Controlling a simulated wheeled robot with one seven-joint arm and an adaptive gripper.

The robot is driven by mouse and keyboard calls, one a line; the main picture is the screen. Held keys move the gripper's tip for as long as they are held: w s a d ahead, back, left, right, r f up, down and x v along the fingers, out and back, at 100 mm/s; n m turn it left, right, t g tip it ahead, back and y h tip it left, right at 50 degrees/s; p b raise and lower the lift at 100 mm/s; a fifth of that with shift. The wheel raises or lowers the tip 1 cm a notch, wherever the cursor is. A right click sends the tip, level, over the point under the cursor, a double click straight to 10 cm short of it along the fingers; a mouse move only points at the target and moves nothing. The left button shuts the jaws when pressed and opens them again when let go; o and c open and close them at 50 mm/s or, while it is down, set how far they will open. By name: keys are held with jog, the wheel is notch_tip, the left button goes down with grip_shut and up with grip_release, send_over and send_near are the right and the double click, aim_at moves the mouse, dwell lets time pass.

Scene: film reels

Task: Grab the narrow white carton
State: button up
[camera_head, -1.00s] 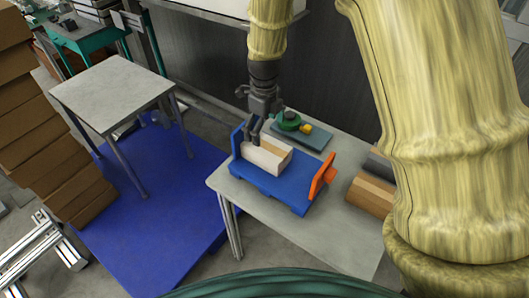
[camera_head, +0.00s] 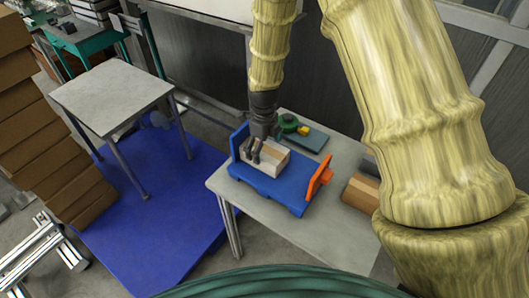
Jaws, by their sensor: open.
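The narrow white carton (camera_head: 270,163) lies in the blue holder (camera_head: 264,183) on the grey table. It has white sides and a tan stripe along its top. My gripper (camera_head: 257,155) is over the left part of the carton, with its dark fingers pointing down at the top. The jaws are open. The fingers overlap the carton in the picture, and I cannot tell whether they touch it.
An orange end plate (camera_head: 319,177) stands at the holder's right. A green tape dispenser (camera_head: 290,124) sits on a grey-blue pad behind. A brown box (camera_head: 361,192) lies at the right of the table (camera_head: 232,190). The table's front strip is clear.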

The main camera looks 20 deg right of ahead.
aim_at(264, 148)
jog(key=shift+d+f+p, duration=0.1)
jog(key=shift+f+p, duration=0.45)
jog(key=shift+f, duration=1.05)
jog(key=c, duration=1.2)
jog(key=shift+r, duration=0.1)
jog(key=shift+c, duration=0.2)
